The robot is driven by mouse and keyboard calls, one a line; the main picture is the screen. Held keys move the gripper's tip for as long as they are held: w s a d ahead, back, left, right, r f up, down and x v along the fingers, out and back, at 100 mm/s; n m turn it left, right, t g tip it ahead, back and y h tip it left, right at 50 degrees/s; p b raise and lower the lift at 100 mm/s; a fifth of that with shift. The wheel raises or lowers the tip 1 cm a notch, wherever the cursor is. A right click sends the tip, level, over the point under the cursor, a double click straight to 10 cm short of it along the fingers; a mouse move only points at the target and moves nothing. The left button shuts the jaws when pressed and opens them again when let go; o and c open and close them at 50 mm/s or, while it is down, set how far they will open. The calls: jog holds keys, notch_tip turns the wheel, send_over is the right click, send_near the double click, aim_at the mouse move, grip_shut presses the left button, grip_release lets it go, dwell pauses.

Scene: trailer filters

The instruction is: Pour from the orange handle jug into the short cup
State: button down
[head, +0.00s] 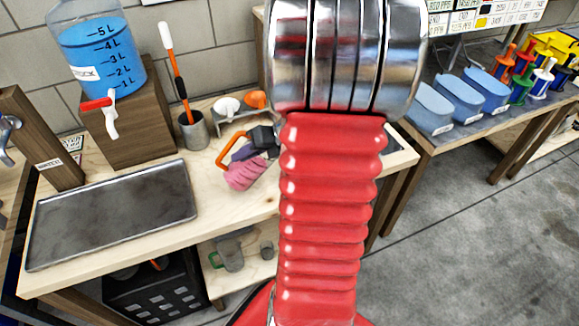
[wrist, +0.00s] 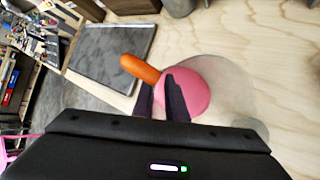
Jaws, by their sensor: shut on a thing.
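The orange handle jug (head: 243,174) is clear with pink liquid inside and is at the workbench's right part in the head view. Its orange handle stands out to the left. In the wrist view the jug (wrist: 205,90) has its handle (wrist: 138,67) by my fingers. My gripper (head: 246,151) is shut on the jug, and its dark fingers (wrist: 162,93) show beside the pink liquid. The jug looks tilted in the head view; whether it touches the bench is unclear. I cannot make out the short cup on the bench; my red arm hides part of it.
A grey metal tray (head: 115,215) lies at the bench's left. A blue-filled dispenser (head: 97,55) stands on a wooden block (head: 142,118). A grey holder (head: 193,131) with a brush and white and orange pieces (head: 227,106) stand behind the jug. Blue bins (head: 459,98) are right.

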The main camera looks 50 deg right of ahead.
jog(key=shift+s+d+f+t+y+p, duration=0.15)
jog(key=shift+s+d+t+y+p, duration=0.2)
jog(key=shift+t+y+p, duration=0.35)
jog(key=shift+w+d+p, duration=0.1)
jog(key=shift+p, duration=0.3)
jog(key=shift+d+f+m+t+p, duration=0.15)
jog(key=shift+m+t+p, duration=0.25)
jog(key=shift+p, duration=1.2)
jog(key=shift+s+d+r+t+y, duration=0.25)
jog(key=shift+s+r+t+y, duration=0.3)
jog(key=shift+t+y, duration=0.25)
dwell(4.5)
